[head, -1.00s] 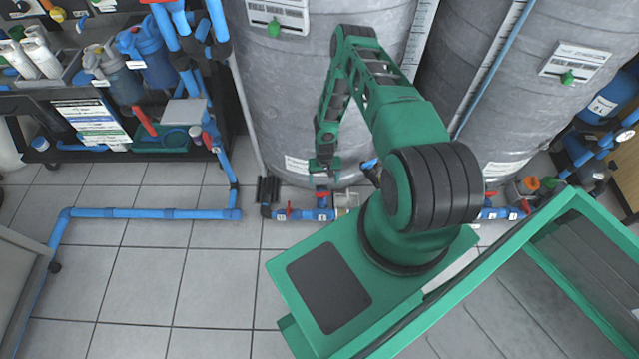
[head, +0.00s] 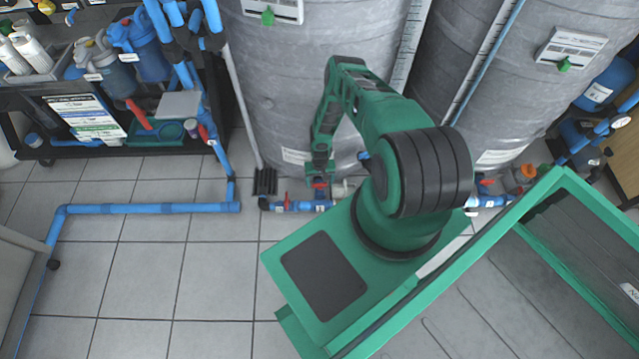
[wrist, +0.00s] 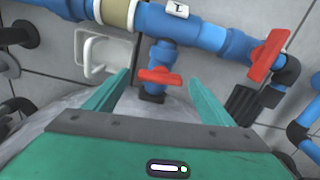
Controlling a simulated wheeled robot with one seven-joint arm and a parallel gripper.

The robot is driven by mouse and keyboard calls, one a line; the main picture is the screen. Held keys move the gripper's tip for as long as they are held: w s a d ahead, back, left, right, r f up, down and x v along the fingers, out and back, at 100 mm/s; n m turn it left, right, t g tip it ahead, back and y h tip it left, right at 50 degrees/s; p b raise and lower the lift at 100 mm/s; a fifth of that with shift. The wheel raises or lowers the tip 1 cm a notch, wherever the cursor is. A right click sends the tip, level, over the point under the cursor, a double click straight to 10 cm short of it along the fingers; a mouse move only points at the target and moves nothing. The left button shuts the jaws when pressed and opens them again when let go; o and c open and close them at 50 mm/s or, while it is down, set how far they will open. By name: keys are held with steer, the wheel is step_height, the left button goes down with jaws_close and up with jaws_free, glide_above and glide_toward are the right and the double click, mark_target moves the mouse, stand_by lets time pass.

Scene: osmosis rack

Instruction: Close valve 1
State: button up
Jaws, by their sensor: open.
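A red valve handle (wrist: 160,77) sits on a short blue branch pipe below the main blue pipe, beside a white label (wrist: 177,9) that seems to read 1. In the wrist view the handle lies crosswise between my open gripper fingers (wrist: 158,80), with a gap on both sides. I cannot tell how deep it is between them. In the head view my gripper (head: 320,170) is low at the foot of the left grey tank, just above this red handle (head: 319,185), partly covering it. A second red handle (wrist: 268,55) is on the pipe to the right.
The grey tank (head: 290,90) stands close behind my gripper. A white bracket-like part (wrist: 103,52) is beside the left finger. A black ribbed block (head: 265,183) and blue floor pipe (head: 150,208) lie left. The tiled floor in front is clear.

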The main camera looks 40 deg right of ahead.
mark_target(320, 184)
steer(key=shift+f, duration=0.2)
steer(key=c, duration=1.1)
steer(key=shift+m, duration=0.7)
steer(key=o, duration=1.1)
steer(key=shift+r, duration=0.15)
step_height(320, 184, up, 10)
steer(key=shift+r, duration=0.2)
